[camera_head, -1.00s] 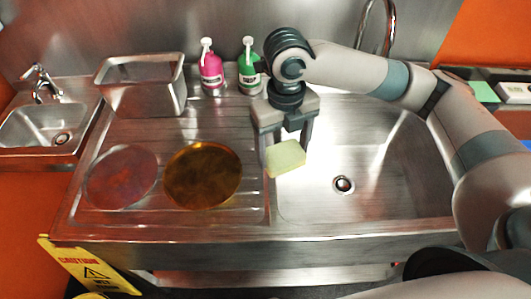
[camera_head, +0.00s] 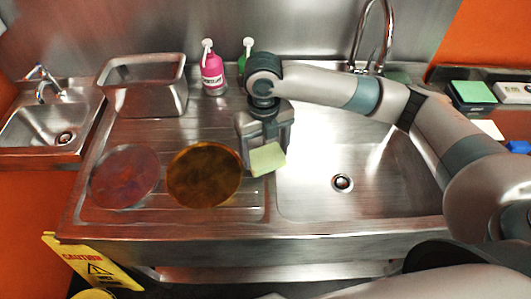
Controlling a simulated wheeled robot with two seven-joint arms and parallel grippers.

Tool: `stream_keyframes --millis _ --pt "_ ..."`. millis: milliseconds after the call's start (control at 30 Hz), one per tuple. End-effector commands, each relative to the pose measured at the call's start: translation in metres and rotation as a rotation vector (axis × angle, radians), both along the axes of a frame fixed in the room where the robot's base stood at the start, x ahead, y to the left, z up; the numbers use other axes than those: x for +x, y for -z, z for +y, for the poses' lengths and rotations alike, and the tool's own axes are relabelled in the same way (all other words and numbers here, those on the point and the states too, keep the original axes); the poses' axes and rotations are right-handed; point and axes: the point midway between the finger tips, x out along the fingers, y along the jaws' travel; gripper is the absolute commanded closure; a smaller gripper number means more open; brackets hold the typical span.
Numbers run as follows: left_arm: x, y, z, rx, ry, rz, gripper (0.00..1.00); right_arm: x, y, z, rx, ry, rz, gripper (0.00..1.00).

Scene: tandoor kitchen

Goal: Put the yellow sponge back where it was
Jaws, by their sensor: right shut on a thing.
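The yellow sponge (camera_head: 267,159) is pale yellow and shows between the fingers of my right gripper (camera_head: 264,150). The right gripper is shut on it and points down. Gripper and sponge are over the ridge between the ribbed drainboard (camera_head: 215,128) and the sink basin (camera_head: 330,195). From this angle I cannot tell how high the sponge is above the steel. My left gripper is not in view.
A brown-gold round plate (camera_head: 204,175) and a reddish one (camera_head: 125,176) lie on the drainboard. A steel container (camera_head: 145,88), a pink bottle (camera_head: 212,70) and a partly hidden green bottle (camera_head: 244,58) stand behind. A faucet (camera_head: 385,30) rises behind the basin.

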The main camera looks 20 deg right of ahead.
Motion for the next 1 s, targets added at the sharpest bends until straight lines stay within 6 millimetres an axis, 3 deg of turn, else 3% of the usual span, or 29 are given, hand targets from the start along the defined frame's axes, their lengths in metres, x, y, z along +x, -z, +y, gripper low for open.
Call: stream_keyframes --millis 200,767,800,867,1000 --pt "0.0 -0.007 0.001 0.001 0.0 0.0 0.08 0.0 0.017 0.0 0.0 0.0 0.001 0.45" --pt "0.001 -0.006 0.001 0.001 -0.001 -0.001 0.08 0.0 0.025 0.0 0.001 0.0 -0.001 0.45" --pt "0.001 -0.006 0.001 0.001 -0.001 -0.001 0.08 0.0 0.025 0.0 0.001 0.0 -0.001 0.22" --pt "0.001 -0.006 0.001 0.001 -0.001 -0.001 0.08 0.0 0.025 0.0 0.001 0.0 -0.001 0.08" --pt "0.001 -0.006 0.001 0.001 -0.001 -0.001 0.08 0.0 0.025 0.0 0.001 0.0 -0.001 0.08"
